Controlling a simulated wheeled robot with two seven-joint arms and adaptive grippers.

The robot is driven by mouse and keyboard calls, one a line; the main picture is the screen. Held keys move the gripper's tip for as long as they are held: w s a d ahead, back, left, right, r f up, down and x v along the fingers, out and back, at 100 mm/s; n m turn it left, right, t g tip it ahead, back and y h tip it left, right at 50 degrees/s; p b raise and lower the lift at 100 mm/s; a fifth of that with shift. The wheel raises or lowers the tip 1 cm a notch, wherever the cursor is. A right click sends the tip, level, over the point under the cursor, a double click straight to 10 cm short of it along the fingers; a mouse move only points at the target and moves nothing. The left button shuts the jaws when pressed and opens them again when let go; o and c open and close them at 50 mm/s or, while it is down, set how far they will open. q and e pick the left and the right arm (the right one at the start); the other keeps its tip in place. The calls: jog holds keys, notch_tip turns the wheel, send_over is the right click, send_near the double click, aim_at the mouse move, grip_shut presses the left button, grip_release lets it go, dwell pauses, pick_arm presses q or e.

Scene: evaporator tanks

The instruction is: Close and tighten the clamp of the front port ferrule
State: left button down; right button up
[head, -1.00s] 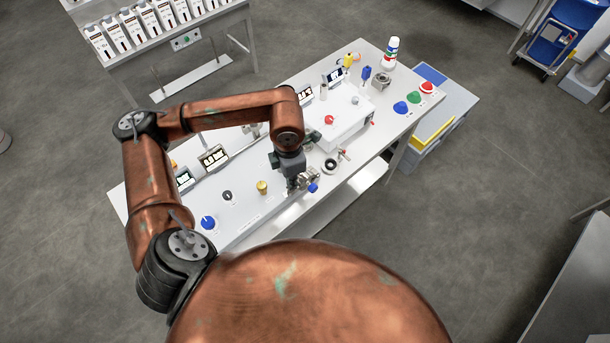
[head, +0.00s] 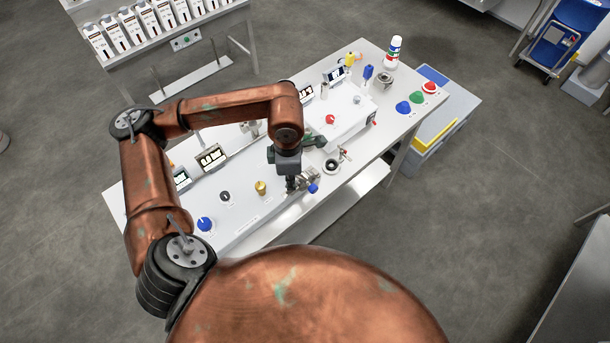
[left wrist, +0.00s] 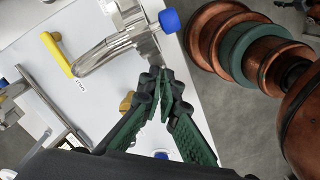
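The front port ferrule (head: 306,180) is a metal fitting with a blue knob (head: 313,189), at the near edge of the white bench top. In the left wrist view the metal port tube (left wrist: 105,50) runs to the upper right, and the blue knob (left wrist: 170,20) shows beyond the fingertips. My left gripper (head: 291,186) points down just left of the fitting. In the left wrist view its green-and-black fingers (left wrist: 165,92) come together at the tips, right below a metal part of the clamp (left wrist: 149,48). I see nothing held between them. The fingertips hide part of the clamp.
A yellow handle (left wrist: 57,55) lies beside the tube. A brass knob (head: 261,187) and a blue knob (head: 204,224) stand left on the bench. A black ring-shaped fitting (head: 331,166) is at right. A white box (head: 345,122) stands behind. The floor in front is clear.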

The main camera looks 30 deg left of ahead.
pick_arm(q)
jog(key=shift+f+m+b, duration=0.2)
jog(key=shift+m+b, duration=0.6)
jog(key=shift+b, duration=0.05)
jog(key=shift+r+m, duration=0.15)
jog(key=shift+m, duration=0.15)
jog(key=shift+m+b, duration=0.6)
jog(key=shift+b, duration=0.2)
jog(key=shift+m+b, duration=0.3)
jog(key=shift+m, duration=0.2)
